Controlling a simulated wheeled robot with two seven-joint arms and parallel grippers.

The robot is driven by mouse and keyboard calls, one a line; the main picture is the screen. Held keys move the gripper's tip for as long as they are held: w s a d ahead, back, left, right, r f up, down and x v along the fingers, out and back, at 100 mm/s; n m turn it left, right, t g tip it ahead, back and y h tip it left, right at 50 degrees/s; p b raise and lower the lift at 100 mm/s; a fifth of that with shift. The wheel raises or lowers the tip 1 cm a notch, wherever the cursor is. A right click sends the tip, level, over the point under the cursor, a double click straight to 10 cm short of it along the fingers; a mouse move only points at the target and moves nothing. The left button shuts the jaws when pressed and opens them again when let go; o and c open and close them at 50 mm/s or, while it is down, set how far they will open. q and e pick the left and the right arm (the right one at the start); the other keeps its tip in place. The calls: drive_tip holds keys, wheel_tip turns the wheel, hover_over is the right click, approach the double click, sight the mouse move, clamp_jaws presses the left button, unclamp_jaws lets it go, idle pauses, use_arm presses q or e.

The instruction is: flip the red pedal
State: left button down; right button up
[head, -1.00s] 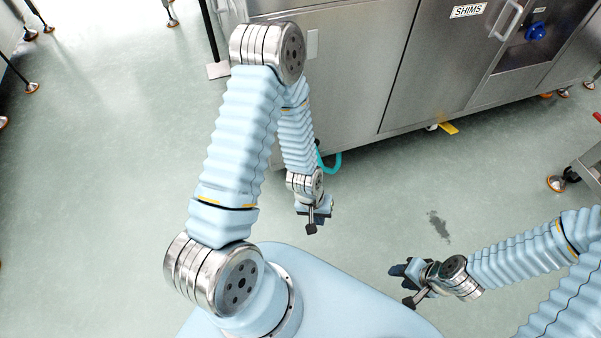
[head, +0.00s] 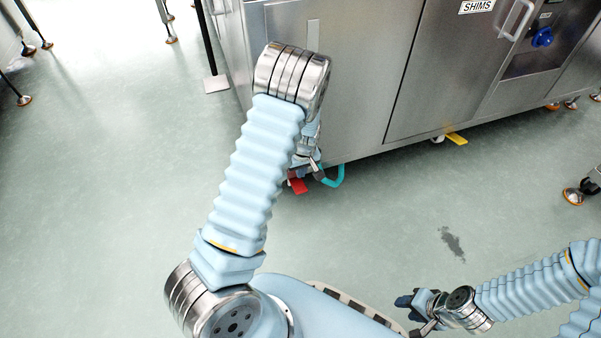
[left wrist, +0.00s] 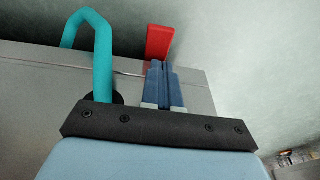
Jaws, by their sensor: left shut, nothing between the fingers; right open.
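The red pedal (head: 298,186) sticks out low at the bottom edge of the steel cabinet (head: 360,75), partly hidden behind my left arm. In the left wrist view the red pedal (left wrist: 160,42) lies just beyond the fingertips. My left gripper (left wrist: 158,66) is shut and empty, its blue fingers side by side and pointing at the pedal. I cannot tell whether the tips touch it. In the head view the left gripper is mostly hidden behind my arm. My right gripper (head: 407,302) is open, low at the right, far from the pedal.
A teal curved tube (head: 335,178) stands right beside the red pedal and also shows in the left wrist view (left wrist: 101,55). A yellow pedal (head: 456,139) sits further right under the cabinet.

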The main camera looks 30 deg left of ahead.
sight(301, 191)
use_arm(q)
drive_tip(key=f, duration=0.2)
drive_tip(key=f+b, duration=0.1)
drive_tip(key=f, duration=0.2)
drive_tip(key=a+f, duration=0.1)
drive_tip(key=f, duration=0.1)
drive_tip(key=shift+w+f+b, duration=0.3)
drive_tip(key=shift+w, duration=0.05)
use_arm(e)
drive_tip(key=shift+f, duration=0.95)
